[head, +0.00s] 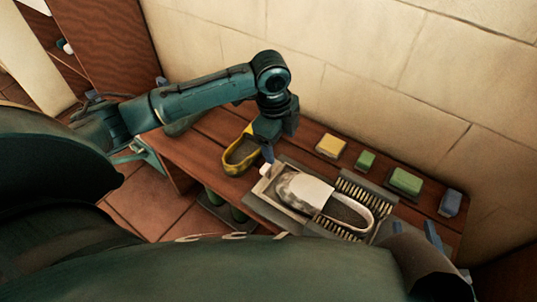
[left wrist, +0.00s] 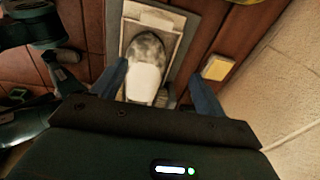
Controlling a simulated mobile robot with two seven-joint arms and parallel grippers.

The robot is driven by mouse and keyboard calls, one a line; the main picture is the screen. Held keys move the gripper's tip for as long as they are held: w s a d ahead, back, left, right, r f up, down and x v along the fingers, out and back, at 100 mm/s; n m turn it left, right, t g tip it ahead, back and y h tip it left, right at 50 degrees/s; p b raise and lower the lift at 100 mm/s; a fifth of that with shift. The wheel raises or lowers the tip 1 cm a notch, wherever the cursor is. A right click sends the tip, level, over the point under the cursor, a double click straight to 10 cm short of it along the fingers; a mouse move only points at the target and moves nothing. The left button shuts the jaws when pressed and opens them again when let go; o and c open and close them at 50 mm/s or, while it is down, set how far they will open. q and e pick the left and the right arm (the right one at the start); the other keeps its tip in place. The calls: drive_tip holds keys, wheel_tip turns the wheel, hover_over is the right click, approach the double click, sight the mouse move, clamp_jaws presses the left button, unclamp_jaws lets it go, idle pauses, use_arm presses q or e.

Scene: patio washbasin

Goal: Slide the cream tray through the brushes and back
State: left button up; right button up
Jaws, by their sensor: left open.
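The cream tray (head: 267,171) lies on the wooden bench, with a pale slip-on shoe (head: 300,189) on it, its mottled toe toward the tray's near-left end. Bristle brushes (head: 358,190) flank the tray's right part, with a second row (head: 328,229) on the near side. My left gripper (head: 268,153) points down close to the tray's left end. In the left wrist view its open fingers (left wrist: 163,85) are spread to either side of the tray and shoe, with no grip visible. My right gripper (head: 449,254) shows partly at the lower right; its jaw opening is unclear.
A yellow clog (head: 239,157) sits left of the tray. A yellow block (head: 331,146), green blocks (head: 365,160) (head: 405,182) and a blue block (head: 450,203) line the bench's wall side. The stone wall (head: 370,60) closes off the back.

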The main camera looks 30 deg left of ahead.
use_arm(q)
drive_tip(key=shift+g+y, duration=0.5)
drive_tip(key=a+f+b, duration=0.1)
drive_tip(key=f, duration=0.2)
drive_tip(key=a+f+b, duration=0.1)
drive_tip(key=f+b, duration=0.1)
drive_tip(key=f, duration=0.1)
drive_tip(key=a+f+b, duration=0.1)
drive_tip(key=f+b, duration=0.1)
drive_tip(key=f, duration=0.1)
drive_tip(key=shift+f, duration=0.8)
use_arm(e)
drive_tip(key=shift+s+a+n+t+y, duration=0.15)
drive_tip(key=shift+a+n+t+y, duration=0.15)
drive_tip(key=shift+a+t+y, duration=0.55)
drive_tip(key=shift+d, duration=0.1)
